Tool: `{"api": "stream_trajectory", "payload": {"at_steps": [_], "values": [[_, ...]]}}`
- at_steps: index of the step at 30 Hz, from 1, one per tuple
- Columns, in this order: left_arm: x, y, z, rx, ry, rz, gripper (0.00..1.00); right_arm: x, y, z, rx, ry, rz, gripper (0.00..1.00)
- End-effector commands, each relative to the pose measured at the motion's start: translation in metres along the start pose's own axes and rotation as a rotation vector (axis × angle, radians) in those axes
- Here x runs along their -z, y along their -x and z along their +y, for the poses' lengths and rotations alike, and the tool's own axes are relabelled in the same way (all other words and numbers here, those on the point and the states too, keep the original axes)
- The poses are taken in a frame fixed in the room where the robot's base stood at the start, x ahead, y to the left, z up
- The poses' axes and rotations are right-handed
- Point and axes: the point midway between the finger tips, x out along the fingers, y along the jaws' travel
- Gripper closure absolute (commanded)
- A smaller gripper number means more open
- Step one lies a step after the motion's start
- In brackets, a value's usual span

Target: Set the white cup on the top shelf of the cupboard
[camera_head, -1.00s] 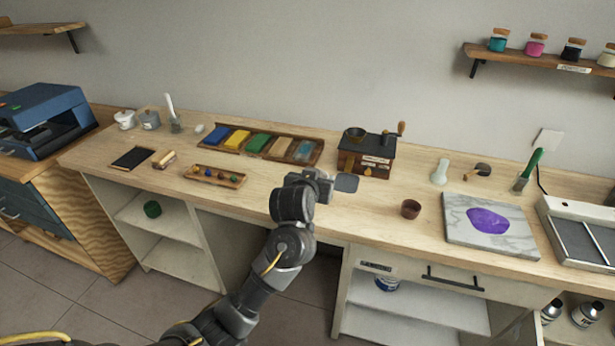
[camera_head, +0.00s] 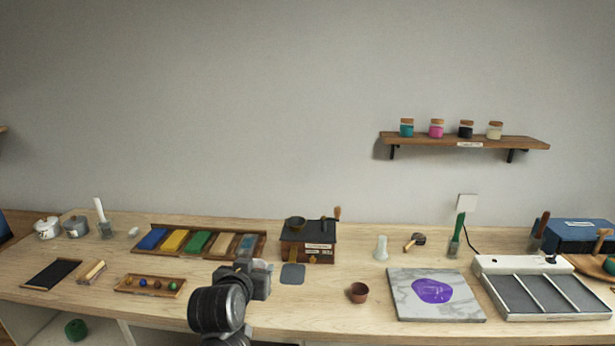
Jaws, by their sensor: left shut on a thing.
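My left gripper (camera_head: 262,276) is over the middle of the workbench, in front of the wooden box mill. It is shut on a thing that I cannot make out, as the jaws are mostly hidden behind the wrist. A dark grey flat piece (camera_head: 292,273) shows just right of the gripper; I cannot tell if it lies on the bench or touches the jaws. I cannot make out a white cup. No cupboard's top shelf shows clearly; only part of an open space under the bench shows at lower left. My right gripper is not in view.
The workbench (camera_head: 300,318) holds the box mill (camera_head: 308,246), a colour tray (camera_head: 259,246), a ball tray (camera_head: 121,286), a small brown cup (camera_head: 358,292), a marble slab (camera_head: 408,306) and a white-framed tray (camera_head: 555,306). A wall shelf (camera_head: 520,143) carries several jars.

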Motion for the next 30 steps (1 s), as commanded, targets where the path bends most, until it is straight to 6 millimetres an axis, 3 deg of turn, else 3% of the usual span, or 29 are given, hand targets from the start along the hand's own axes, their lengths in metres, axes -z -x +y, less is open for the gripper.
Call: {"api": "stream_trajectory", "payload": {"at_steps": [1, 8, 15, 20, 30], "values": [[0.008, 0.008, -0.010, 0.003, -0.013, 0.006, 0.72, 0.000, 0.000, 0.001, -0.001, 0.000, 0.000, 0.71], [0.024, 0.041, -0.032, 0.005, 0.001, 0.002, 0.72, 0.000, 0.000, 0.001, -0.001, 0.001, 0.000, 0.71], [0.038, 0.089, -0.073, 0.086, 0.034, 0.005, 0.72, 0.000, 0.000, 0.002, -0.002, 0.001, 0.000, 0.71], [0.039, 0.099, -0.082, 0.112, 0.046, 0.001, 0.72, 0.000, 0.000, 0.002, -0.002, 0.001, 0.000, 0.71], [0.039, 0.099, -0.082, 0.113, 0.047, 0.000, 0.72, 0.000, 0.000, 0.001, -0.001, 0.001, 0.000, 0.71]]}}
